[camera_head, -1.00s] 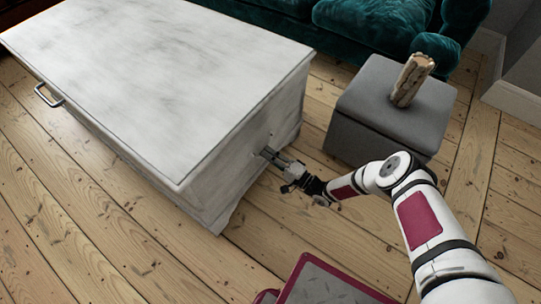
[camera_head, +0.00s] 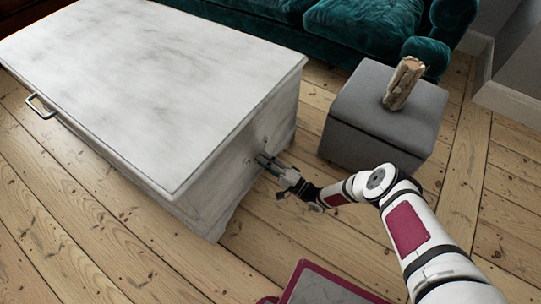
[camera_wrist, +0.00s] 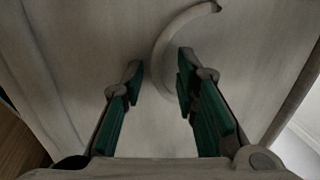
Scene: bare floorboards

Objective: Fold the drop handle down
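The drop handle (camera_wrist: 163,50) is a pale curved bar on the end panel of the white chest (camera_head: 130,70). In the wrist view it arcs from the upper right down between my fingertips. My gripper (camera_wrist: 160,72) is open, its two green-padded fingers on either side of the bar's lower part. I cannot tell whether either finger touches it. In the head view my gripper (camera_head: 264,160) is close against the chest's end panel and hides most of the handle.
A grey ottoman (camera_head: 375,125) with a log (camera_head: 403,84) on it stands right of the chest. A teal sofa (camera_head: 360,28) is behind. A metal handle (camera_head: 40,106) is on the chest's long side. Bare floorboards lie in front.

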